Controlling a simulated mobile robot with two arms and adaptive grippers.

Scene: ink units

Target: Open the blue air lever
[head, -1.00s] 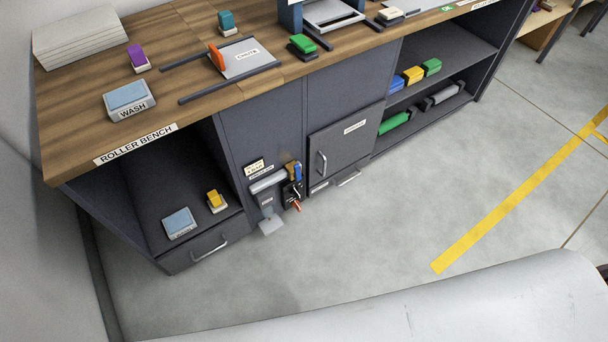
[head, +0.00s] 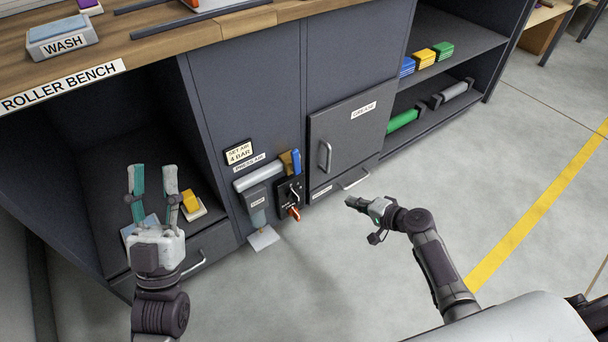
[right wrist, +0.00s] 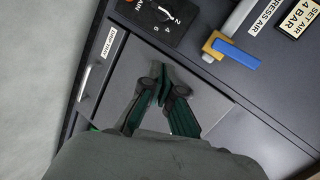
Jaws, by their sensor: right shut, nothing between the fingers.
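The blue air lever (head: 296,161) is on the front of the bench, beside a brass valve body (head: 286,160) at the end of a grey pipe. In the right wrist view the blue lever (right wrist: 236,54) lies crosswise to the pipe, at the upper right. My right gripper (head: 352,203) is to the right of the lever and apart from it, over the floor in the head view. Its fingertips (right wrist: 160,82) are together and empty. My left gripper (head: 153,182) stands with fingers spread and empty, in front of the open bay at the left.
A black dial panel (head: 289,193) with a red part below it sits under the lever. The grease door (head: 345,140) with its handle is to the right. A sign (head: 239,152) reads SET AIR 4 BAR. The floor in front is clear.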

